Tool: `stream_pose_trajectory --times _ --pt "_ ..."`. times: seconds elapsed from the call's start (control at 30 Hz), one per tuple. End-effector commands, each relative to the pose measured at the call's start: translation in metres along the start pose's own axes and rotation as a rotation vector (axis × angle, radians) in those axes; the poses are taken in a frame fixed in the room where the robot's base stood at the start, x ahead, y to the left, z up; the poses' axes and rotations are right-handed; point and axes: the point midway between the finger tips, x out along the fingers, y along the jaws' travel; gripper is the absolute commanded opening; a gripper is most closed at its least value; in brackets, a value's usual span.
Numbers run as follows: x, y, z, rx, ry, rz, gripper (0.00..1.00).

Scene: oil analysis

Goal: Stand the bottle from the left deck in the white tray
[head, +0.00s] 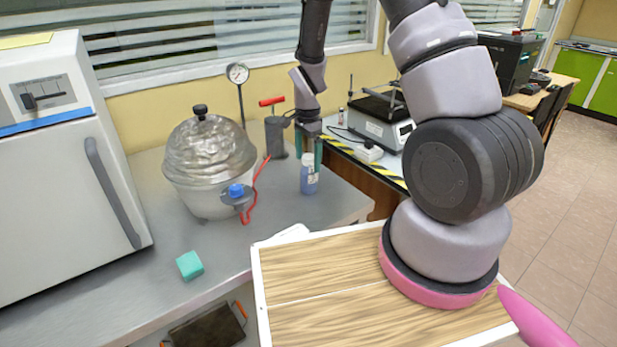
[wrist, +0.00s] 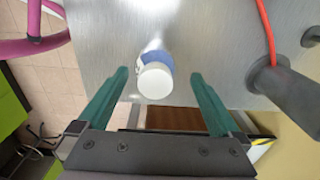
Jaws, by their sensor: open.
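A small bottle (head: 310,180) with a blue body and white cap stands upright on the grey metal bench, near its right end. My gripper (head: 309,153) points down over it, open, with a green finger on either side of the cap. In the wrist view, the white cap (wrist: 154,82) shows between the open fingers of my gripper (wrist: 160,77), nearer the left finger, with gaps on both sides. I cannot tell how far the fingertips reach down beside the bottle. I cannot clearly make out a white tray; a small white box (head: 369,153) sits on the right-hand bench.
A teal block (head: 190,265) lies at front left. The bench front is mostly clear.

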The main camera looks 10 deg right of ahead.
Motion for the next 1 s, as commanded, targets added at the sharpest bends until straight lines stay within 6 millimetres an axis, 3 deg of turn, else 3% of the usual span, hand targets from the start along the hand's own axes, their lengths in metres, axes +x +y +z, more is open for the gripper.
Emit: stream_pose_trajectory --times 0.23,0.53,0.57,0.8,1.0 --pt "0.037 0.006 0.001 0.000 0.000 0.004 1.00" --pt "0.042 0.005 0.001 0.000 0.000 0.001 1.00" --pt "0.042 0.005 0.001 0.000 0.000 0.001 0.96" --pt "0.042 0.005 0.001 0.000 0.000 0.001 0.04" --pt "0.042 0.005 0.001 0.000 0.000 0.001 0.01"
